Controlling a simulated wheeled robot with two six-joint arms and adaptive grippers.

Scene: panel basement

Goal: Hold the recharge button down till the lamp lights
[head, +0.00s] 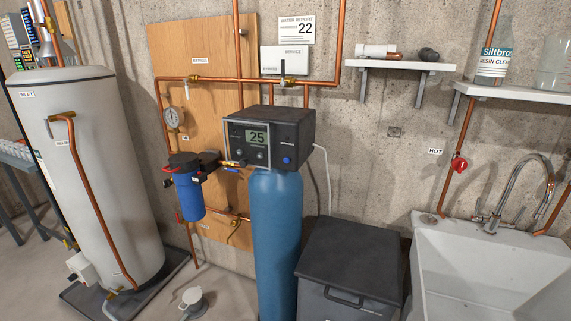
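The dark control head (268,138) sits on top of the tall blue tank (275,240) in the middle of the head view. Its front has a display (257,137) that seems to read 25, with small round knobs or buttons below it. A round blue button (287,160) is on the right part of the front, with a small label above it too small to read; I take it to be the recharge button. I cannot make out a lit lamp on the front. Neither of my grippers is in view, and nothing touches the button.
A blue filter housing (189,192) and copper pipes stand left of the tank. A white heater (90,180) is at the left. The space before the control head is clear.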

